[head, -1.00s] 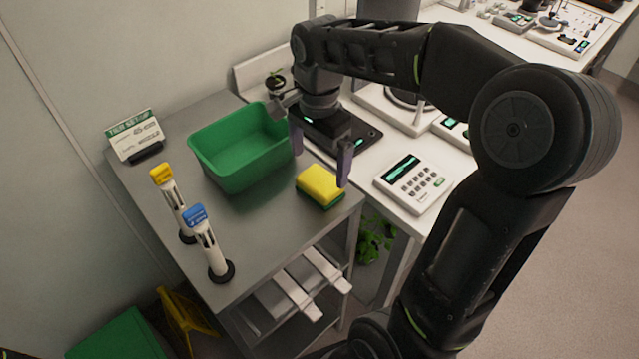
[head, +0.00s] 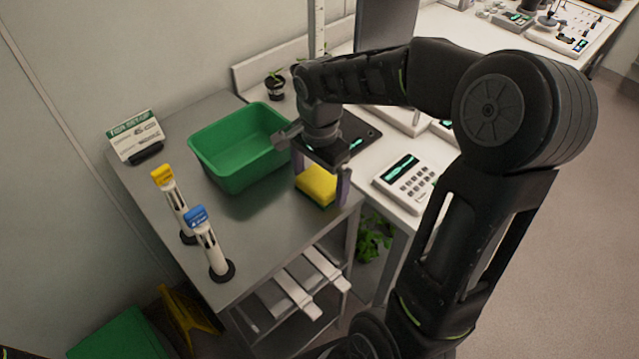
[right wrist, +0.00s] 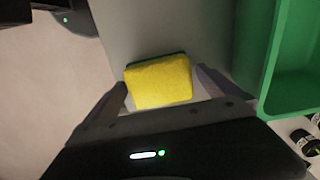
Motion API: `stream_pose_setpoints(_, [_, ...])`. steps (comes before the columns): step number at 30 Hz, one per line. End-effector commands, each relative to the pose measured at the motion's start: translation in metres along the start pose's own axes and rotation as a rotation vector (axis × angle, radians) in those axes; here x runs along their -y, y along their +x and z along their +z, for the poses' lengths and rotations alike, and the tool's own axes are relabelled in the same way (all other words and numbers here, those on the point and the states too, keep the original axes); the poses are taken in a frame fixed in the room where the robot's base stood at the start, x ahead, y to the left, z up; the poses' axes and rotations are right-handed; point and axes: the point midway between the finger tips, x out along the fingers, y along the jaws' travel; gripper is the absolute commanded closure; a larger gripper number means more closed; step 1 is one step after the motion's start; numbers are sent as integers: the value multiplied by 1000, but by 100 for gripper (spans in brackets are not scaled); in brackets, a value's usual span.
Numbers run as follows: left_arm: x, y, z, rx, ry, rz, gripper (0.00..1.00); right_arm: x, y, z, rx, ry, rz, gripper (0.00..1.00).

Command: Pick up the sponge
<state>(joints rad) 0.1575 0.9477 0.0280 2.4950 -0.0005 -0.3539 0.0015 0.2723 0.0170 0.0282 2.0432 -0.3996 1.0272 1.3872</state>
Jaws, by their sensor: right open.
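The yellow and green sponge (head: 317,185) lies on the grey metal table near its right edge, just right of the green bin. My right gripper (head: 322,187) is open above it, with its fingers pointing down on either side of the sponge. In the right wrist view the yellow top of the sponge (right wrist: 160,82) shows between the two open fingertips (right wrist: 162,82), with a thin green edge behind it. I cannot tell whether the fingers touch it. The gripper body hides part of the sponge's far side in the head view. My left gripper is not in view.
The green bin (head: 240,172) stands close left of the gripper. Two upright tools, one yellow-topped (head: 163,176) and one blue-topped (head: 197,217), and a sign (head: 137,137) stand on the table. A white keypad device (head: 408,181) is to the right on a white bench.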

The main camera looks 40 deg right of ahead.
Motion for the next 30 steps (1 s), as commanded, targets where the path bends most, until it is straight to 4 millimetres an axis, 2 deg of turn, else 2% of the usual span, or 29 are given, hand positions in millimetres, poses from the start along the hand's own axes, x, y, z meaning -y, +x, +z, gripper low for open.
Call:
stream_pose_setpoints(14, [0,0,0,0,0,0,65,0,0,0,0,0,0,1])
stream_pose_setpoints(30, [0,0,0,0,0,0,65,0,0,0,0,0,1,45])
